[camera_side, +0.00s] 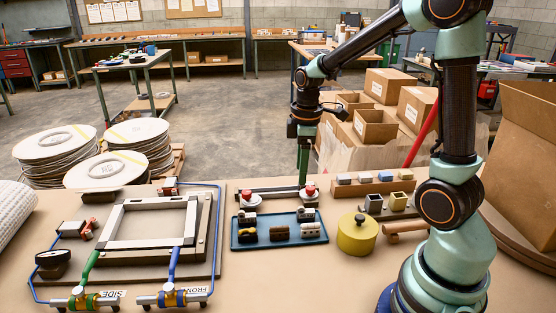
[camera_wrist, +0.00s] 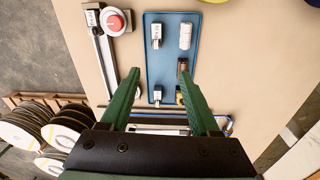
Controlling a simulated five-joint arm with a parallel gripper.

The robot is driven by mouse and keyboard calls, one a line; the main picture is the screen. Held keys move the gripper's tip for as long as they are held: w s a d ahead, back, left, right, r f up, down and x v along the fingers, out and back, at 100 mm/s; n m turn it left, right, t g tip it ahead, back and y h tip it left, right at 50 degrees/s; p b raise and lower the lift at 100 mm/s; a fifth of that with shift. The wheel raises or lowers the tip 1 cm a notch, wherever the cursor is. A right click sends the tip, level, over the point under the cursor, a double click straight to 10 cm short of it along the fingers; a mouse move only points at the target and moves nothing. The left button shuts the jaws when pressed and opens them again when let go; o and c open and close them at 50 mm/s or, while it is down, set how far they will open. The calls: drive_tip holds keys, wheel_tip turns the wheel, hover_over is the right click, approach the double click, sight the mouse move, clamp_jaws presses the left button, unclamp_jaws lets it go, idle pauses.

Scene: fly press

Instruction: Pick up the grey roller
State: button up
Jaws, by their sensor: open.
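A pale grey-white roller (camera_side: 311,230) lies at the near right of the blue tray (camera_side: 278,242). In the wrist view the roller (camera_wrist: 185,36) lies in the tray's upper right. A brown roller (camera_side: 279,232) lies beside it, and a dark-and-cream piece (camera_side: 249,236) is at the near left. White-and-dark blocks (camera_wrist: 157,36) stand along the tray's far side. My gripper (camera_side: 303,181) points down above the tray area, behind it in the side view. In the wrist view my gripper (camera_wrist: 160,70) has its green fingers apart, with nothing held between them. The right finger partly hides the brown roller.
A bar with red knobs (camera_side: 310,189) runs behind the tray. A yellow lidded pot (camera_side: 357,236) stands to its right, and small coloured blocks on a wooden rail (camera_side: 372,187) stand farther back. A frame fixture (camera_side: 152,243) with blue tubing fills the left. Bare table shows in front of the tray.

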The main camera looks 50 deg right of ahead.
sight(303, 207)
drive_tip(key=shift+n+g, duration=0.3)
drive_tip(key=shift+n, duration=0.2)
drive_tip(key=f, duration=0.3)
drive_tip(key=d+f, duration=0.1)
drive_tip(key=f, duration=0.5)
drive_tip(key=shift+w+d, duration=0.1)
drive_tip(key=shift+d, duration=0.25)
drive_tip(key=shift+d+f, duration=0.15)
drive_tip(key=shift+f, duration=2.55)
drive_tip(key=shift+c, duration=0.3)
clamp_jaws()
